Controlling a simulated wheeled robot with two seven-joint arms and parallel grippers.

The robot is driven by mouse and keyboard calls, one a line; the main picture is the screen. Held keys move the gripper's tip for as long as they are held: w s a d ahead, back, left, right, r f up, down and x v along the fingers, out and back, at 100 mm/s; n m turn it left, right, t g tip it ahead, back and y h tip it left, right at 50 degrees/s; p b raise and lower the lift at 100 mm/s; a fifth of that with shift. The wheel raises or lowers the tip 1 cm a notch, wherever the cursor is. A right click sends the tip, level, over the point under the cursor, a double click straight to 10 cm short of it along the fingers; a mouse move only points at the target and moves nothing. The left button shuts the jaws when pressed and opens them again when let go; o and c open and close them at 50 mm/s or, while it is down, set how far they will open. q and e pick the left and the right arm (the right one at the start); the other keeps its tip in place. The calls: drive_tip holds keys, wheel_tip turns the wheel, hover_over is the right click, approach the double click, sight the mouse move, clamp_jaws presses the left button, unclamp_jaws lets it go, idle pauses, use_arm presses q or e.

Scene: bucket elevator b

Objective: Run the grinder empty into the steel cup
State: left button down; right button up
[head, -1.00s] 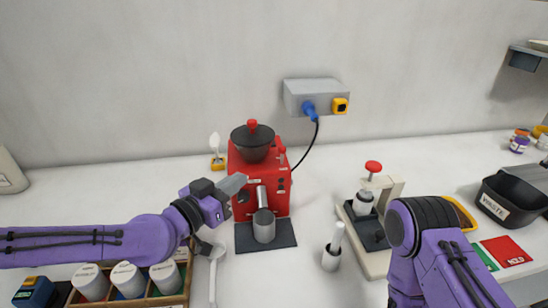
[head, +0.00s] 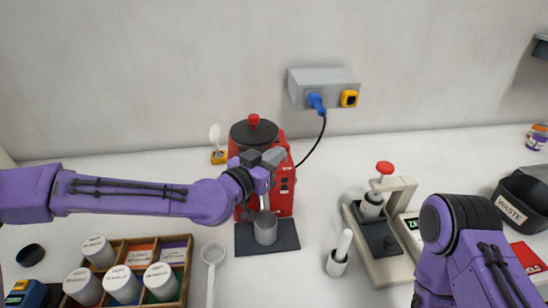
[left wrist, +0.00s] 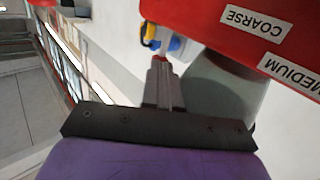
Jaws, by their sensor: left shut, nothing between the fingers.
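The red grinder (head: 284,204) stands against the back wall with a dark hopper and a red-knobbed lid (head: 253,125) on top. The steel cup (head: 265,229) stands upright on a dark mat below the grinder's front. My left gripper (head: 275,157) is shut and empty, in front of the grinder's upper body, and hides part of it. In the left wrist view the shut fingers (left wrist: 160,82) are close to the red body, with COARSE and MEDIUM labels (left wrist: 250,22) above. I cannot tell whether they touch it. My right gripper is out of view.
A grey socket box (head: 325,85) with a blue plug and yellow switch is on the wall. A wooden rack (head: 187,268) of white-lidded jars is at left. A press stand (head: 372,240), a white-handled tool in a cup (head: 338,258) and the waste bin (head: 523,200) are at right.

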use_arm(q)
drive_tip(key=shift+w+d, duration=0.1)
drive_tip(key=shift+w, duration=0.1)
drive_tip(key=shift+s, duration=0.1)
drive_tip(key=shift+r+p, duration=0.5)
drive_tip(key=shift+p, duration=0.5)
drive_tip(key=shift+w+n+g+y+p, duration=0.3)
drive_tip(key=shift+n+p, duration=0.1)
drive_tip(key=shift+f, duration=0.2)
drive_tip(key=shift+s+f, duration=0.1)
